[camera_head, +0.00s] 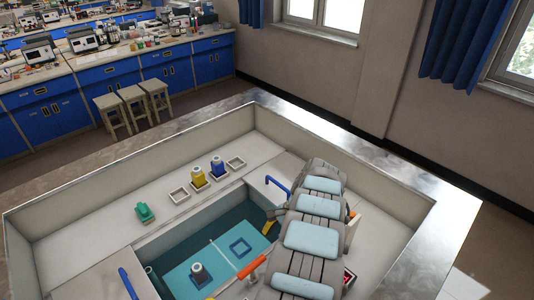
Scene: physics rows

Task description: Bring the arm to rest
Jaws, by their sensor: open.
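My arm (309,236), grey with light blue pads, rises from the bottom edge over the right part of a sunken work basin. My gripper (277,213) shows only as a small dark part at the left of the arm, over the edge of the teal pit (180,262). The arm hides most of it, and its fingertips cannot be made out. I see nothing held in it.
A yellow bottle (198,178) and a blue bottle (217,168) stand between two empty square holders on the back ledge, with a green object (145,212) to the left. A grey bottle (199,274) stands in the pit, near an orange bar (251,267). Raised walls surround the basin.

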